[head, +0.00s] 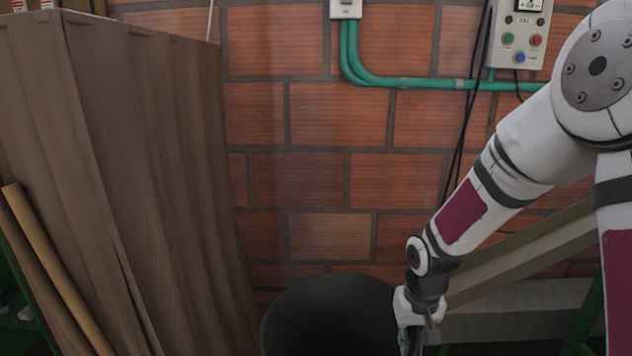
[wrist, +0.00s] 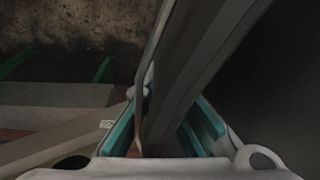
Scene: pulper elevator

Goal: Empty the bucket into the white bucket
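A large dark round bucket (head: 330,315) stands low in the middle of the head view, cut off by the bottom edge. Its inside cannot be made out. My gripper (head: 410,340) is at the bucket's right side, partly cut off at the bottom. In the wrist view, the teal pads of my gripper (wrist: 165,128) stand apart. A grey rim band (wrist: 200,65) runs between them, with visible gaps beside it, so the gripper looks open around the rim. The bucket's dark side (wrist: 285,80) fills the right of the wrist view. I see no white bucket in either view.
A tall brown panelled box (head: 130,150) stands at the left, with wooden poles (head: 55,270) leaning on it. A brick wall (head: 320,120) with green pipes (head: 420,83) and a control box (head: 520,35) is behind. A grey sloping beam (head: 525,255) lies behind my arm.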

